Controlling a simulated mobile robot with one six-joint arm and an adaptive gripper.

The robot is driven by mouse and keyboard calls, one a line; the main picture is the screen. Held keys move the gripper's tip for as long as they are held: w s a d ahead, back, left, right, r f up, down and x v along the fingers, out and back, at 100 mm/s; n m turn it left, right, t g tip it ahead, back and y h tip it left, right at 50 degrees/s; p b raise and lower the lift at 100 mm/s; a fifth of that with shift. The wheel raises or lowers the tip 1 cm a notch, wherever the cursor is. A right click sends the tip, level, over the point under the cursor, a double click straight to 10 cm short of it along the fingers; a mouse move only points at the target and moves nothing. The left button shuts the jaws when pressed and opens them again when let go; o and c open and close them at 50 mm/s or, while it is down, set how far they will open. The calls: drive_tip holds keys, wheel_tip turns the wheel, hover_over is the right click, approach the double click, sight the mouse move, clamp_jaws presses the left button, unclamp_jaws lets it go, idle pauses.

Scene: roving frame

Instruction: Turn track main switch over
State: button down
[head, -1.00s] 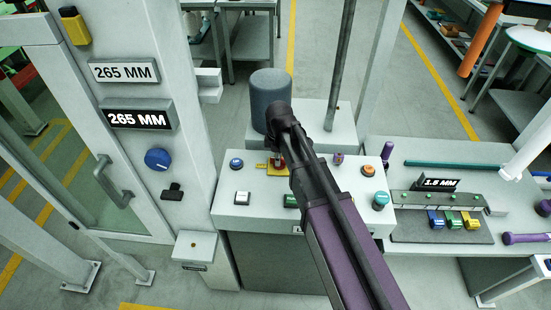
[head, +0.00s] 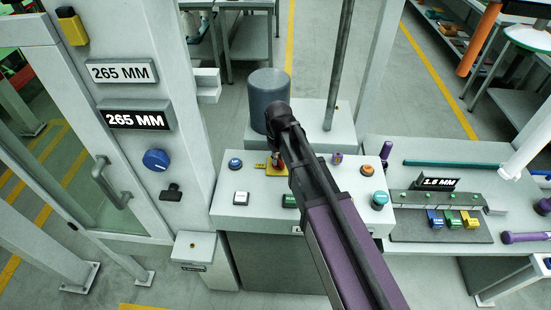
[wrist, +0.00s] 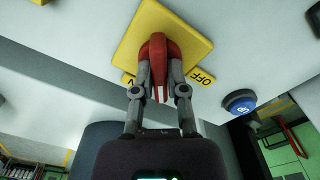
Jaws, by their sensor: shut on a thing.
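The main switch is a red rotary handle (wrist: 159,50) on a yellow square plate (wrist: 188,28), with a yellow OFF label (wrist: 202,76) beside it in the wrist view. A second yellow label is partly covered by a finger. My gripper (wrist: 158,78) is shut on the red handle, one finger on each side. In the head view the yellow plate (head: 272,171) sits on the sloped grey control panel (head: 228,211), and my arm hides much of the switch there.
A blue button (wrist: 239,102) marked UP is near the switch. The panel also bears a white button (head: 241,198), an orange button (head: 367,170) and a teal knob (head: 380,199). A dark grey cylinder (head: 268,92) stands behind. A tool bench (head: 430,155) is at right.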

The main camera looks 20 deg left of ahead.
drive_tip(key=m, duration=0.3)
drive_tip(key=shift+s+d+m, duration=0.15)
drive_tip(key=shift+m, duration=2.15)
drive_tip(key=c, duration=0.7)
unclamp_jaws()
drive_tip(key=shift+s, duration=0.1)
drive_tip(key=shift+w+r, duration=0.2)
